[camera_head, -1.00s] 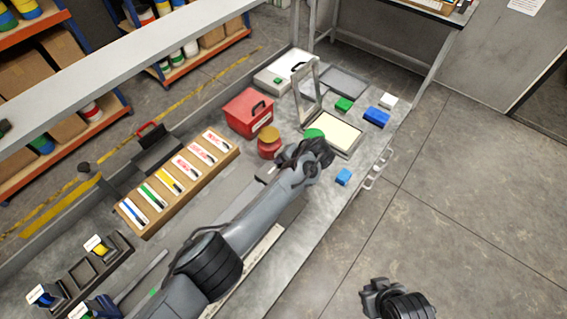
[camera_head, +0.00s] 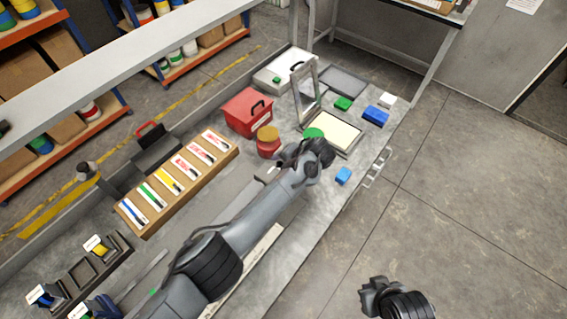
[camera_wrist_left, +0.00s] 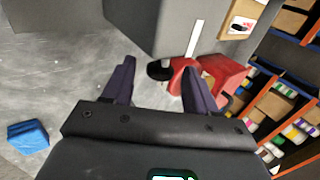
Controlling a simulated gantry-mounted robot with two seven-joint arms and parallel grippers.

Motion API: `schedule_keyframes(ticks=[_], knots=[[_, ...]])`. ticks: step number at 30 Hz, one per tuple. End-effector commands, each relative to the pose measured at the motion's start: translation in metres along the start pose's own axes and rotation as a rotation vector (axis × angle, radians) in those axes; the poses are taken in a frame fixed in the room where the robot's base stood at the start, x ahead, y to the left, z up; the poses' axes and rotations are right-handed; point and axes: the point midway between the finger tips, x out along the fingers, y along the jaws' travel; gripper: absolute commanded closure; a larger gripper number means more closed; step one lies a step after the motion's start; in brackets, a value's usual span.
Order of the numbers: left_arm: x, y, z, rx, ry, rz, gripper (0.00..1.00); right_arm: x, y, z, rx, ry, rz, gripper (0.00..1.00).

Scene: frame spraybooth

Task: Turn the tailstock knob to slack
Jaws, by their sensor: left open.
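My left gripper (camera_head: 318,150) is over the bench beside the pale panel, and its arm hides part of the bench. In the left wrist view its two dark fingers (camera_wrist_left: 157,72) are apart with nothing held. A round black disc (camera_wrist_left: 160,70) shows beyond the fingertips, between them, beside a red jar (camera_wrist_left: 182,68). I cannot tell whether this disc is the tailstock knob. In the head view the red jar (camera_head: 268,148) has an orange-brown lid, and a green round top (camera_head: 313,133) shows just behind the gripper. My right gripper (camera_head: 383,297) is over the floor; its jaws are unclear.
A red box (camera_head: 248,112) and an upright hinged frame (camera_head: 297,92) stand behind the left gripper. A blue block (camera_head: 343,175) lies to its right. A wooden card rack (camera_head: 228,158) is to its left. The floor at right is clear.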

Motion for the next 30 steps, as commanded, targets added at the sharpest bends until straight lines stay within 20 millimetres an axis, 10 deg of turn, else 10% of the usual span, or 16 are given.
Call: schedule_keyframes(ticks=[18, 30], knots=[[-0.09, 0.0, 0.0, 0.0, 0.001, 0.0, 0.42, -0.011, 0.002, -0.003, -0.009, -0.001, 0.007, 1.0], [-0.104, 0.0, 0.0, 0.0, -0.001, 0.0, 0.42, -0.011, 0.001, -0.003, -0.002, 0.0, 0.001, 1.0]])
